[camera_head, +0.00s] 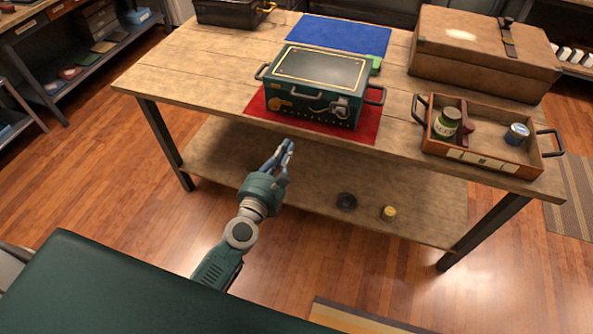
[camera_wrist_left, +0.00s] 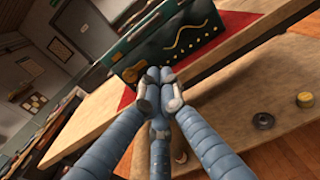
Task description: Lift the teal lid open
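The teal lid (camera_head: 318,66) is the top of a dark teal box (camera_head: 300,108) and lies flat and closed; it has a dark panel with a yellow border. The box sits on a red mat (camera_head: 368,132) and has side handles and a front with yellow ornaments and a metal latch-like piece. The box front also shows at the top of the left wrist view (camera_wrist_left: 170,45). My left gripper (camera_head: 286,146) is in front of the table edge, below and apart from the box. Its fingertips (camera_wrist_left: 160,75) are together with nothing between them. My right gripper is not in view.
A brown chest (camera_head: 480,58) is behind the tray. A blue mat (camera_head: 340,35) lies bare behind the box. The table's left part is clear.

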